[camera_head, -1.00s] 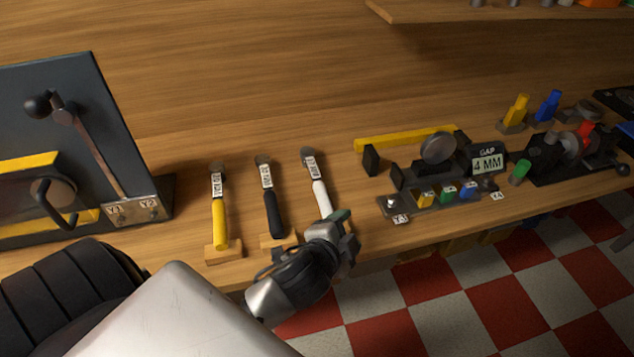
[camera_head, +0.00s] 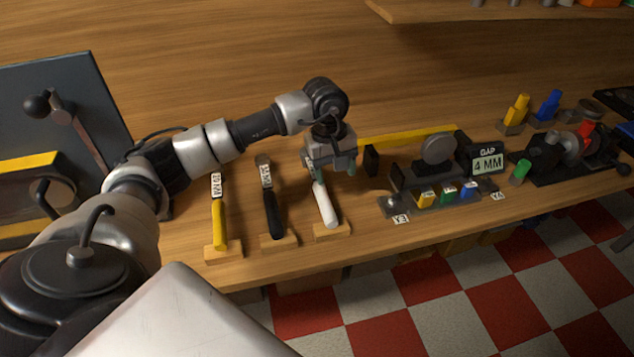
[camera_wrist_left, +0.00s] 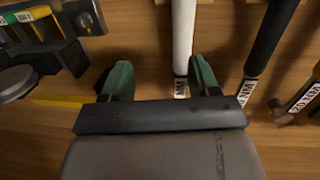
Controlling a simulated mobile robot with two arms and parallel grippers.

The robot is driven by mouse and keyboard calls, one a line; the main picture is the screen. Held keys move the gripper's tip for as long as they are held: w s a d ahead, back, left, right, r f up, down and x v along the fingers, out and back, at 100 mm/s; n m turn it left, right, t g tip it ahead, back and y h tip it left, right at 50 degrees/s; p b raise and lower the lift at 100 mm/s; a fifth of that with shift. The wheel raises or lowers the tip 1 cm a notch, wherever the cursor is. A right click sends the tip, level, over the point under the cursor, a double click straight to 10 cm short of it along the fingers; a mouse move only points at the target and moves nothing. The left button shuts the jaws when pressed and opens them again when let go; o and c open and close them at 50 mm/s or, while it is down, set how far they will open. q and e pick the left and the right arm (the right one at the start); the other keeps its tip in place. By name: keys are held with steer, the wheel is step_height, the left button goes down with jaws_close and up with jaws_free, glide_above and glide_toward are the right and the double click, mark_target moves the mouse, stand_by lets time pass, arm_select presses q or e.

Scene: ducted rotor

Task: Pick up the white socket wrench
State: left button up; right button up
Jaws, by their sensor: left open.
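The white socket wrench (camera_head: 325,203) lies on the bench with its handle end on a small wooden block, the rightmost of three wrenches. In the left wrist view its white handle (camera_wrist_left: 183,35) points up the picture. My left gripper (camera_head: 331,172) is open over the head end of the white wrench. In the left wrist view its green fingertips (camera_wrist_left: 158,78) stand either side of the wrench, which is nearer the right finger. The wrench's head is hidden under the gripper. My right gripper is not in view.
A black wrench (camera_head: 271,208) and a yellow wrench (camera_head: 219,225) lie to the left. A gap gauge fixture (camera_head: 437,178) with a yellow bar (camera_head: 405,138) stands close on the right. A dark panel with a crank (camera_head: 60,125) stands at far left.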

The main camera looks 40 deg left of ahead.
mark_target(321, 189)
arm_select(q)
steer(key=a, duration=0.1)
steer(key=a+y, duration=0.1)
steer(key=a, duration=0.1)
steer(key=shift+s+a+r+y, duration=0.1)
steer(key=shift+a+r+y, duration=0.2)
steer(key=shift+y, duration=0.1)
step_height(321, 189, down, 5)
steer(key=shift+r+p, duration=0.15)
steer(key=shift+p, duration=0.3)
steer(key=f, duration=0.1)
steer(key=f+p, duration=0.1)
steer(key=f, duration=0.2)
steer(key=shift+w+f+p, duration=0.3)
steer(key=shift+f, duration=0.5)
steer(key=c, duration=1.1)
steer(key=shift+r, duration=0.15)
